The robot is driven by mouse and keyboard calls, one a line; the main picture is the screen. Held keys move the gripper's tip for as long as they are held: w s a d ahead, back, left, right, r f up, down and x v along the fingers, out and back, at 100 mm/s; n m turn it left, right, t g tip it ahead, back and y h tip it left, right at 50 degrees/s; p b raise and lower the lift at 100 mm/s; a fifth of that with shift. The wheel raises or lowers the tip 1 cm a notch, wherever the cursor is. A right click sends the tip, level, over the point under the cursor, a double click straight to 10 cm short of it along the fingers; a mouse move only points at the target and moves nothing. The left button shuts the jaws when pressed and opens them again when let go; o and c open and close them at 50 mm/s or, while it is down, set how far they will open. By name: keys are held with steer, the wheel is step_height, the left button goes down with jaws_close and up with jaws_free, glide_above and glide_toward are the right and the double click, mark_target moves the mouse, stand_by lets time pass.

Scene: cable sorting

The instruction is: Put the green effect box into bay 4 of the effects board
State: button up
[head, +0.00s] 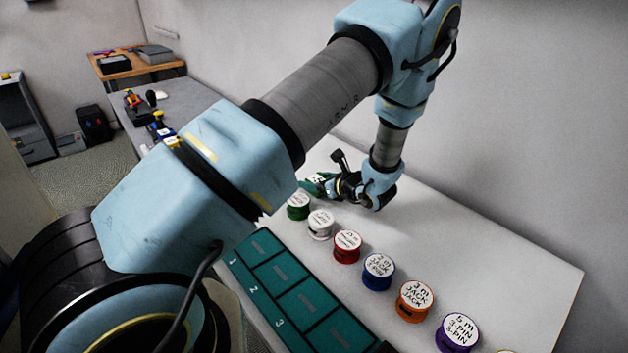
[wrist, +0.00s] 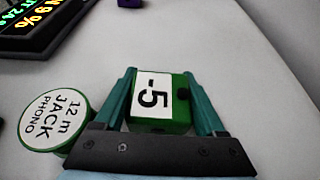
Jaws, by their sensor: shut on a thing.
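The green effect box (wrist: 180,112) has a white label reading "-5" and a dark knob or socket on its right side in the wrist view. My gripper (wrist: 159,78) is shut on it, with a teal finger on either side. In the head view my gripper (head: 318,186) is over the far left part of the white table, beyond the green reel. The teal effects board (head: 266,303) lies at the front of the table. Its numbers 1, 2 and 3 show, and those bays look empty.
A row of labelled reels runs between board and wall: green (head: 298,207), white (head: 320,224), red (head: 347,247), blue (head: 378,272), orange (head: 415,301), purple (head: 457,333). The green "12 m jack phono" reel (wrist: 54,121) is close left of my gripper. A dark display (wrist: 40,25) stands beyond.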

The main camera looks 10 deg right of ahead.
steer(key=shift+f, duration=0.45)
steer(key=shift+f, duration=0.25)
steer(key=o, duration=1.5)
steer(key=shift+r, duration=0.1)
steer(key=shift+r, duration=0.25)
steer(key=b+v, duration=0.3)
steer(key=v, duration=0.8)
steer(key=shift+s+d+f, duration=0.15)
steer(key=shift+s+r+b, duration=0.2)
steer(key=shift+s+b, duration=0.1)
